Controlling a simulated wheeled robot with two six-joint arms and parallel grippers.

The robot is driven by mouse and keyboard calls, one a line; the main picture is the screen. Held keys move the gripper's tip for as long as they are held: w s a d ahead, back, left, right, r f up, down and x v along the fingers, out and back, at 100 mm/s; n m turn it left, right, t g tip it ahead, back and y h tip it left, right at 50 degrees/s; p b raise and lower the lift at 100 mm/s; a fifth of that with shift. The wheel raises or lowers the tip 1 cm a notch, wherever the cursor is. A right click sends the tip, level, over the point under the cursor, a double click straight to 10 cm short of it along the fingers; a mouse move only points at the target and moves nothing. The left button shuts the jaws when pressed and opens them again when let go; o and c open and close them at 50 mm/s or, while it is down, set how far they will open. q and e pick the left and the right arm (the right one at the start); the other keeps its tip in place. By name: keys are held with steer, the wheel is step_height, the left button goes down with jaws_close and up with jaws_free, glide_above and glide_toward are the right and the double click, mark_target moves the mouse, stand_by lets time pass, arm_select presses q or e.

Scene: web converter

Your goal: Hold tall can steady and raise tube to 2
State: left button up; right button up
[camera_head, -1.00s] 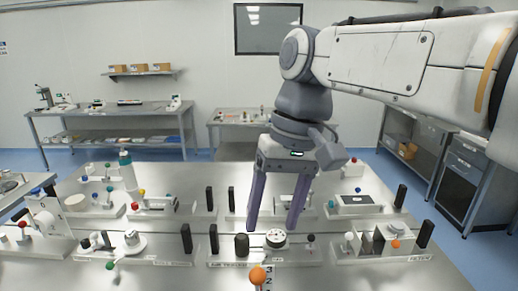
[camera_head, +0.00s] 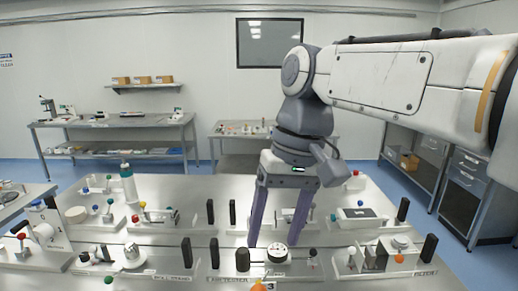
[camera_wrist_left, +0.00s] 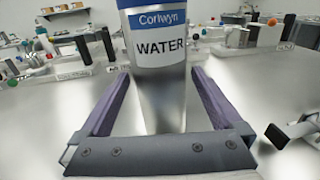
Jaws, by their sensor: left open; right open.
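The tall can (camera_wrist_left: 160,60) is a silver cylinder with a blue and white "Corlwyn WATER" label, upright in the left wrist view. Its top is cut off by the frame. My left gripper (camera_wrist_left: 160,80) is open, one purple finger on each side of the can with gaps beside it. My left gripper is not in the head view. My right gripper (camera_head: 275,242) is open and points down over the bench, near the round white-and-black dial part (camera_head: 274,252). I cannot make out which part is the tube.
The steel bench (camera_head: 200,282) carries several low fixtures with black upright posts and coloured knobs. A black cylinder (camera_head: 242,259) stands left of the dial part. Shelved side benches stand behind.

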arm_select(q)
steer(key=s+a, duration=0.1)
steer(key=s, duration=0.7)
steer(key=shift+s, duration=0.35)
steer(key=shift+a, duration=0.1)
